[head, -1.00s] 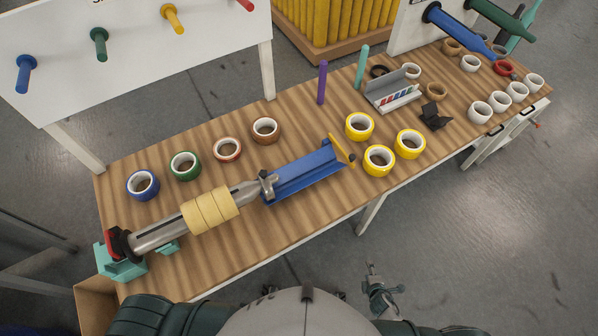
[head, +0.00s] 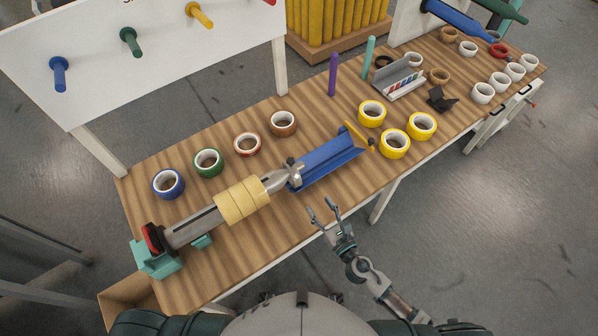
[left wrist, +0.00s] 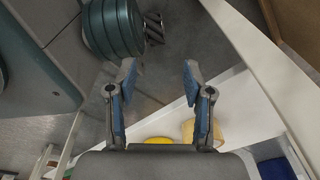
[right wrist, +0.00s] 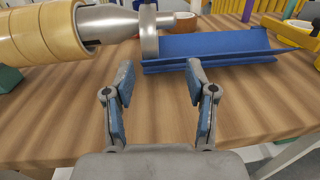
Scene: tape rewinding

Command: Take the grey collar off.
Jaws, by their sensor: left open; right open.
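The grey collar (head: 294,174) sits on the right end of a metal shaft (head: 195,227), beside the blue trough (head: 328,162). In the right wrist view the collar (right wrist: 149,32) is a grey ring around the shaft's narrow tip. Several tan tape rolls (head: 241,200) sit on the shaft, left of the collar. My right gripper (head: 323,212) is open and empty at the table's front edge, in front of and apart from the collar. It also shows in the right wrist view (right wrist: 160,67). My left gripper (left wrist: 159,67) is open and empty in its wrist view and outside the head view.
Three yellow rolls (head: 394,156) lie right of the trough. A purple post (head: 333,75) stands behind. The wooden front strip (head: 270,247) is clear.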

